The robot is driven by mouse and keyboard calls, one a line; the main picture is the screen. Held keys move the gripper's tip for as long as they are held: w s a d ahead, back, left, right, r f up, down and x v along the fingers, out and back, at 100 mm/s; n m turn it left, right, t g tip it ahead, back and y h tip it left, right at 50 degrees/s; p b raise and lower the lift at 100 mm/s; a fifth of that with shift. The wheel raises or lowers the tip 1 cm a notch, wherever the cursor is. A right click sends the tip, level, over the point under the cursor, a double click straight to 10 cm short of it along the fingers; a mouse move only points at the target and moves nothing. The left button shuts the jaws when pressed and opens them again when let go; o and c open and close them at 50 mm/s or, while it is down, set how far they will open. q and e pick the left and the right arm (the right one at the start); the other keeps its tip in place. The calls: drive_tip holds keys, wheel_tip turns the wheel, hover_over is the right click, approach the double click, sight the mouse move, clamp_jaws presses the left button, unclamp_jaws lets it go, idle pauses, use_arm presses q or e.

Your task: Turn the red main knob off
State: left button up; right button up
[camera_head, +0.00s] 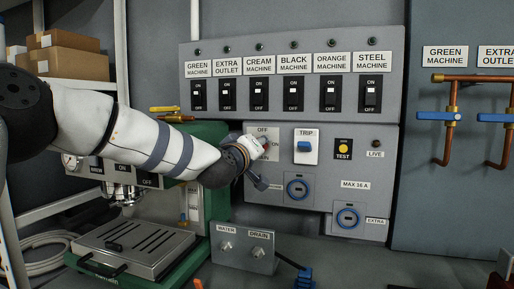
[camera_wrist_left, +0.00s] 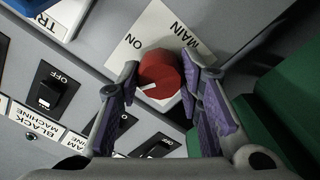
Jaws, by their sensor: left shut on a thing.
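The red main knob (camera_wrist_left: 160,72) sits on a white plate (camera_wrist_left: 140,42) marked ON and MAIN in the left wrist view. A small white mark shows at the knob's lower-left edge, on the side away from the word MAIN. My left gripper (camera_wrist_left: 158,82) is shut on the knob, with one purple-padded finger on each side. In the head view my left gripper (camera_head: 258,148) reaches the plate from the left and hides most of the knob. The word OFF (camera_head: 263,130) shows above it and ON to its right. My right gripper is not in view.
A blue trip switch (camera_head: 305,146) and yellow test button (camera_head: 343,148) lie right of the knob. A row of black machine switches (camera_head: 262,93) is above. A blue-ringed socket (camera_head: 298,188) is below. A green coffee machine (camera_head: 213,215) stands under my left arm.

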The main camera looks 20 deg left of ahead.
use_arm(q)
drive_tip(key=n, duration=0.5)
drive_tip(key=shift+f+n, duration=0.1)
drive_tip(key=shift+n, duration=0.3)
drive_tip(key=shift+d, duration=0.1)
idle(0.3)
drive_tip(key=o, duration=1.2)
drive_tip(key=shift+c, duration=0.2)
drive_tip(key=s, duration=1.2)
drive_tip(key=shift+a, duration=0.2)
